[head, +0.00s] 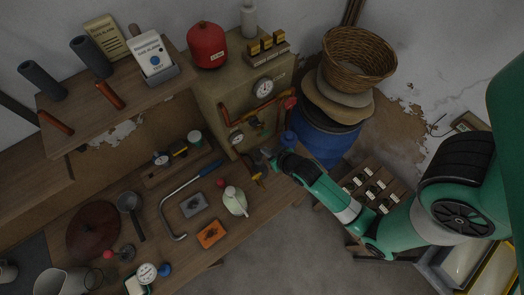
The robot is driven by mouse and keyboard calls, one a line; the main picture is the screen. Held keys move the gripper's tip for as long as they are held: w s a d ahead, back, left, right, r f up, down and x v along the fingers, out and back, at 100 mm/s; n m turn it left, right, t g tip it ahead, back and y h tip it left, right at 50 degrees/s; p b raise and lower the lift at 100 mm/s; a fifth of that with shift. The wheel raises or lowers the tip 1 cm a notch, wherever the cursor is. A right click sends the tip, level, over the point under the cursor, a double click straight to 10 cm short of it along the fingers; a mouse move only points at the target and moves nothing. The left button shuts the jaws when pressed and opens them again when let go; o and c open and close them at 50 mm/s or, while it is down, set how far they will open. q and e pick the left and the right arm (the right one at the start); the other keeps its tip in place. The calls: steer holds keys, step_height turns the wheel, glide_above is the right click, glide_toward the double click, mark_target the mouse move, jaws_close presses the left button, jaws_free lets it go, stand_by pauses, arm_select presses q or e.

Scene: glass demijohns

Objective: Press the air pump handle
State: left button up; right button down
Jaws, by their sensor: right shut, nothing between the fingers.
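I cannot tell for sure which thing is the air pump. A pale rounded bottle (235,201) stands on the wooden bench, with a small red knob (220,183) beside its top. My right gripper (267,156) is shut and empty. It reaches in from the right, near the bench's right edge, in front of the cabinet with the pipes and gauges. It appears above and right of the bottle in the picture, apart from it. Its fingertips are small and dark, and I cannot tell whether they touch anything. My left gripper is not in view.
A blue barrel (318,146) with sacks and a wicker basket (359,56) stands behind my right arm. The cabinet (212,92) carries a red vessel (206,45). A bent bar (168,212), grey block (193,205) and orange block (211,234) lie on the bench. Floor at bottom centre is clear.

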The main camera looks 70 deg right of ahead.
mark_target(257, 151)
steer(key=shift+w+d+f+b, duration=0.1)
steer(key=shift+w+d+f, duration=0.25)
steer(key=shift+f, duration=0.7)
steer(key=shift+w+d+f+b, duration=0.15)
steer(key=shift+w+f, duration=0.25)
steer(key=shift+f, duration=0.65)
steer(key=shift+w+d+f+b, duration=0.1)
steer(key=shift+w+d+f, duration=0.25)
steer(key=shift+f, duration=0.7)
step_height(257, 151, down, 5)
steer(key=b, duration=0.4)
steer(key=shift+f, duration=0.1)
